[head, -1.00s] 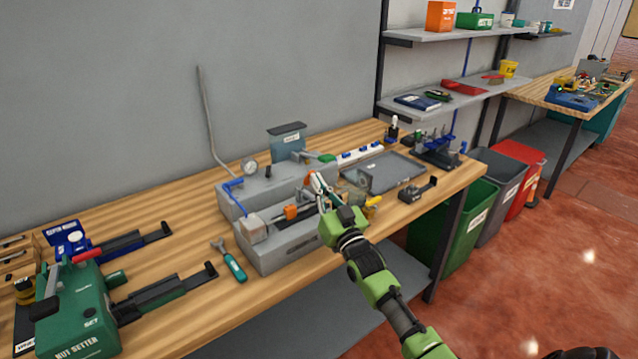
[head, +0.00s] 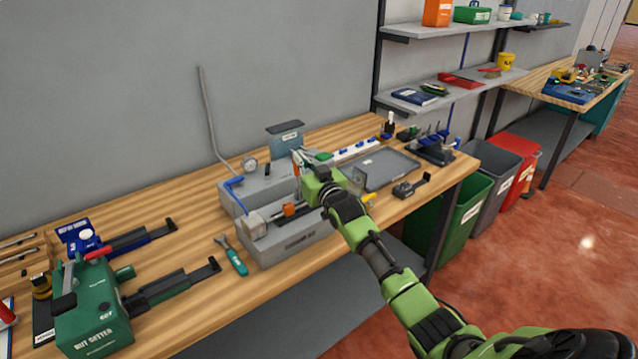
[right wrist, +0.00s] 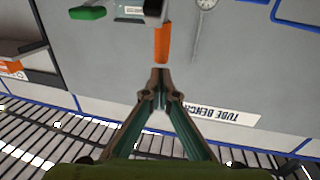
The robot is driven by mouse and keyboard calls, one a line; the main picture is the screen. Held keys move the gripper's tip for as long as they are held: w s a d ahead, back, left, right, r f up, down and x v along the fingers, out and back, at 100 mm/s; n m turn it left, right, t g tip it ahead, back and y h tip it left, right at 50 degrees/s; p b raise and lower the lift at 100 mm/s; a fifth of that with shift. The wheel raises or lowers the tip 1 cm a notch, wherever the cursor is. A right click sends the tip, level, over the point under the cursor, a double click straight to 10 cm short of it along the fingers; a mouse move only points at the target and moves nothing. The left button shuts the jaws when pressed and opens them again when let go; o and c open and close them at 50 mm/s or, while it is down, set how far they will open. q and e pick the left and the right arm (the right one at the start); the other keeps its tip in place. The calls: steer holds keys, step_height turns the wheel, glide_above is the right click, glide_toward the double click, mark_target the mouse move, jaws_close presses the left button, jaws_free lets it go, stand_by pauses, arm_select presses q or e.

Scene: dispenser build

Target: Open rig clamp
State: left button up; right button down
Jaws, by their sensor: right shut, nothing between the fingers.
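The grey rig (head: 290,242) stands on the wooden bench, with a pale clear block (head: 254,225) at its left end and an orange part (head: 289,209) in its middle. An orange clamp handle (head: 296,170) stands up beside my right gripper (head: 298,156). In the right wrist view the same orange handle (right wrist: 162,45) lies just beyond the tips of my right gripper (right wrist: 160,76). The fingers are shut with nothing between them. I cannot tell whether the tips touch the handle. My gripper and arm hide the rig's right part. My left gripper is not in view.
A round gauge (head: 249,164) and a grey upright plate (head: 285,138) stand behind. A grey tray (head: 380,166) lies to the right. A teal-handled tool (head: 236,262) lies left of the rig, and a green nut setter (head: 90,310) stands at the front left.

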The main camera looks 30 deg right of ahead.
steer(key=w, duration=0.1)
steer(key=w+b, duration=0.1)
steer(key=w, duration=0.1)
steer(key=shift+a+f, duration=0.1)
steer(key=shift+f, duration=0.2)
steer(key=shift+w+r, duration=0.1)
steer(key=shift+w, duration=0.05)
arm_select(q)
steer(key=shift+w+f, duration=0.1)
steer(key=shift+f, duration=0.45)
arm_select(e)
steer(key=shift+w, duration=0.15)
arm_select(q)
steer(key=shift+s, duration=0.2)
